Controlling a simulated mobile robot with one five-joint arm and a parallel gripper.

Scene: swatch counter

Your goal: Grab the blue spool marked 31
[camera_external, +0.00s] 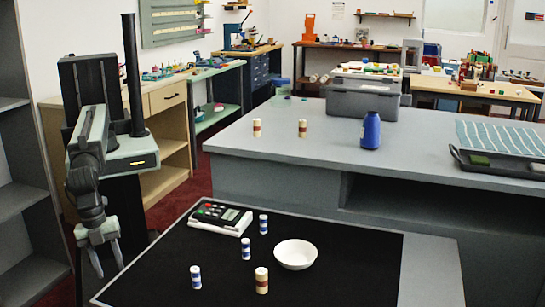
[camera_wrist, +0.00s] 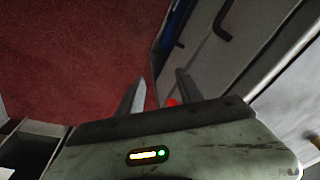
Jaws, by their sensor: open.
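Three blue-and-white spools stand upright on the black mat (camera_external: 340,270) in the external view: one at the back (camera_external: 263,224), one in the middle (camera_external: 246,249) and one at the front left (camera_external: 195,277). Their numbers are too small to read, so I cannot tell which is 31. My gripper (camera_external: 106,260) hangs left of the mat, pointing down, apart from all spools. In the wrist view my gripper (camera_wrist: 160,90) is open with nothing held; no spool shows there.
A tan spool with a red band (camera_external: 261,281), a white bowl (camera_external: 295,255) and a keypad device (camera_external: 221,217) are also on the mat. Two more tan spools (camera_external: 257,128) (camera_external: 302,128) and a blue bottle (camera_external: 371,131) stand on the grey counter (camera_external: 330,155) behind.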

